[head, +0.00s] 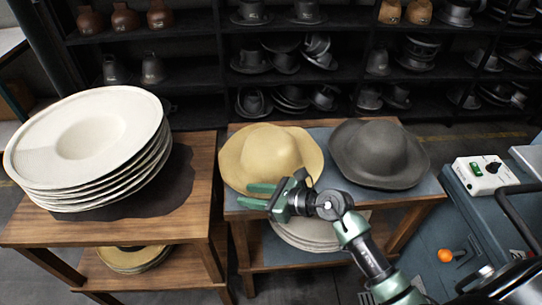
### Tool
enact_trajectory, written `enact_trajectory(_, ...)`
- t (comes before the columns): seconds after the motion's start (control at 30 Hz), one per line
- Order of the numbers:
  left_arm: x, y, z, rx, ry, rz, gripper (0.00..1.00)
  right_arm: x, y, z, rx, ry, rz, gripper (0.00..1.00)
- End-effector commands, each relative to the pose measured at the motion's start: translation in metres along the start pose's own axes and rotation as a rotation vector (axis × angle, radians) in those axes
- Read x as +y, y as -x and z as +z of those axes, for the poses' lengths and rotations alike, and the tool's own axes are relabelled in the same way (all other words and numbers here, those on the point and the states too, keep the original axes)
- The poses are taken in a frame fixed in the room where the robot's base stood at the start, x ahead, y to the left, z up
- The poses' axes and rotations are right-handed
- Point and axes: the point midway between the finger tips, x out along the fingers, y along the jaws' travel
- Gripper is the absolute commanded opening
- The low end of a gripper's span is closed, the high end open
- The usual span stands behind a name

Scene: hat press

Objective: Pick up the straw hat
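The straw hat (270,153) is tan-yellow with a rounded crown and a wide brim. It lies crown up on the left part of the middle table's blue-grey top. My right gripper (246,196) is at the hat's front brim, pointing left, with its green fingers apart. One finger overlaps the front brim in the picture and the other is just below the brim's edge. I cannot tell whether either touches the hat. My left gripper is not in view.
A dark grey hat (380,150) sits right beside the straw hat. A stack of cream hat blanks (83,138) stands on the left wooden table (203,172). Dark shelves (196,69) with hat forms are behind. A machine with a control box (485,175) is at right.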

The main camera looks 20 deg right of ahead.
Motion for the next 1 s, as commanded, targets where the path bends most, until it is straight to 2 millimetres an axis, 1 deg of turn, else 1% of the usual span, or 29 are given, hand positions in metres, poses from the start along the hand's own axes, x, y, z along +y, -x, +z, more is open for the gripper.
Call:
enact_trajectory(0.2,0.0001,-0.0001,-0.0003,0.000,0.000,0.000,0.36,0.0002,-0.0013,-0.0001,-0.001,0.000,0.000,0.35)
enact_trajectory(0.23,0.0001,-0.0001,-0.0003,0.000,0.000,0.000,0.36,0.0002,-0.0012,-0.0001,-0.001,0.000,0.000,0.29)
enact_trajectory(0.33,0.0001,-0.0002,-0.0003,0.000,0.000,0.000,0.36,0.0001,-0.0011,0.0000,-0.001,0.000,0.000,0.01)
enact_trajectory(0.37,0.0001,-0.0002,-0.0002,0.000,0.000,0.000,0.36,0.0001,-0.0011,-0.0001,-0.001,0.000,0.000,0.00)
enact_trajectory(1.0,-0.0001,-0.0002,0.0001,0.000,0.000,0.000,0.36,-0.0001,-0.0009,-0.0003,0.000,0.000,0.000,0.00)
